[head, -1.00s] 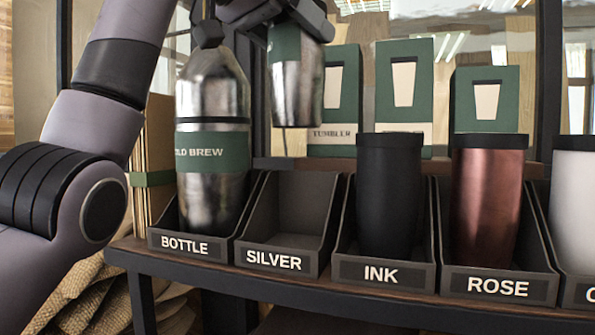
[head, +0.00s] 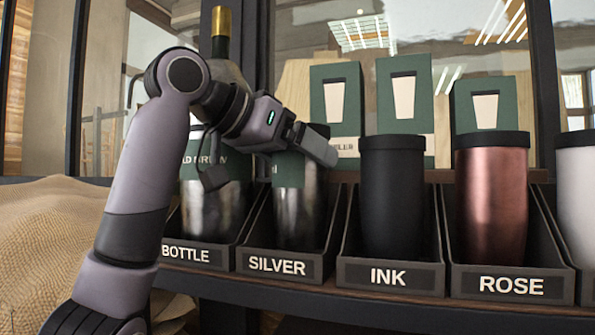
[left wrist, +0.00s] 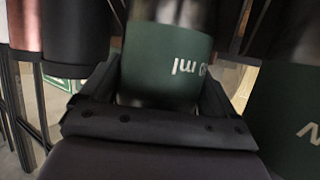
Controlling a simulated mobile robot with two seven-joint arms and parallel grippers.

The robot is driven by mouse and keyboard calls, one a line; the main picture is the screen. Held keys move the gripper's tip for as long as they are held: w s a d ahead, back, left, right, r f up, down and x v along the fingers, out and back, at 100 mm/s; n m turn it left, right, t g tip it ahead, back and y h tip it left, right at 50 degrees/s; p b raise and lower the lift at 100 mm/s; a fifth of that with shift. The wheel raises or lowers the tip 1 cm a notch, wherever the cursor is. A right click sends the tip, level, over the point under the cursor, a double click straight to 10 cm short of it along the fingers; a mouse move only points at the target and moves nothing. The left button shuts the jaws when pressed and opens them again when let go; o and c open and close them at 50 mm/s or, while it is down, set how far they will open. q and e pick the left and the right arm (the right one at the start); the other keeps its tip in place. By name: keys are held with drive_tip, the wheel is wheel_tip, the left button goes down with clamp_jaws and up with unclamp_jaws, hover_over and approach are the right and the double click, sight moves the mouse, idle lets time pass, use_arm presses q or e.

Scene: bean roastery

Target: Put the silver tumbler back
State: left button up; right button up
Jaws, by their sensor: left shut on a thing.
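The silver tumbler (head: 300,210) has a steel body, a green band and a dark lid. In the head view it is upright inside the bin labelled SILVER (head: 277,266), its lower end low behind the bin's front. I cannot tell whether it touches the bin floor. My left gripper (head: 290,150) is shut on the tumbler near its top, hiding part of the band and lid. In the left wrist view the green band of the tumbler (left wrist: 165,60) sits between the fingers of my left gripper (left wrist: 155,90). My right gripper is not in view.
The bottle (head: 212,205) stands in the BOTTLE bin close at left, partly behind my arm. The black tumbler (head: 392,200) in the INK bin is close at right, then the rose tumbler (head: 492,200) and a white one (head: 577,190). Green boxes (head: 405,100) stand behind.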

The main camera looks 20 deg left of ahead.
use_arm(q)
drive_tip(key=shift+f, duration=0.85)
drive_tip(key=shift+f, duration=0.2)
drive_tip(key=o, duration=1.3)
drive_tip(key=shift+a+r, duration=0.1)
drive_tip(key=shift+r, duration=0.15)
drive_tip(key=v, duration=1.2)
